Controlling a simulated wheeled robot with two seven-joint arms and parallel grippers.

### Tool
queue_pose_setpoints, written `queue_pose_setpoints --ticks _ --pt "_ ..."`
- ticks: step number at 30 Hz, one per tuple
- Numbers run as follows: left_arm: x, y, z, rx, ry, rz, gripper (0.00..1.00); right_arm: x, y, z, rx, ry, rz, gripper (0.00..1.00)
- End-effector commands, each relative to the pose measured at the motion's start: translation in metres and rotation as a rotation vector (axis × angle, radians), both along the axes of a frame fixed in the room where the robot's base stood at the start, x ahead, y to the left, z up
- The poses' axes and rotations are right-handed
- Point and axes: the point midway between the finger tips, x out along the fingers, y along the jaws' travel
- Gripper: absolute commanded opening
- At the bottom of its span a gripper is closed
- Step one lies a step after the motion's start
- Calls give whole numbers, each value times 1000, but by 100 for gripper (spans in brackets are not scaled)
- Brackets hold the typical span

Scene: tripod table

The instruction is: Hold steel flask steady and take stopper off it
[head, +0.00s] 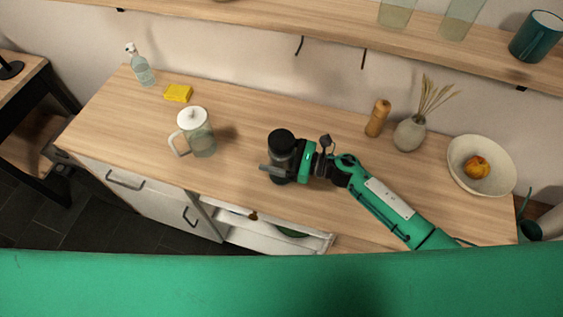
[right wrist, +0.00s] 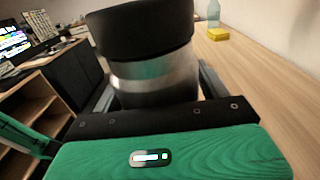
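The steel flask (right wrist: 155,80) has a shiny metal body and a wide black stopper (head: 281,137) on its top. In the head view it stands near the middle of the wooden counter, partly hidden by my right gripper (head: 276,168). In the right wrist view the black stopper (right wrist: 140,28) fills the top, and the two fingers lie against both sides of the metal body below it. My right gripper is shut on the flask. The flask's base is hidden in the wrist view. My left gripper is not in view.
A glass pitcher with white lid (head: 202,138) stands left of the flask. Farther back are a yellow sponge (head: 178,93) and a spray bottle (head: 142,70). A wooden mill (head: 377,118), a vase (head: 409,134) and a bowl (head: 461,179) stand right. A drawer (head: 265,236) is open in front.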

Motion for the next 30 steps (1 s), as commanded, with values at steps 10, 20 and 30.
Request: queue_pose_setpoints --ticks 10,20,30 --pt "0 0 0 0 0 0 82 0 0 1 2 -1 0 26" --pt "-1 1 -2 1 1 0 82 1 0 10 0 -4 1 26" --pt "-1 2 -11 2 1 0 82 0 -1 88 -2 -13 4 26"
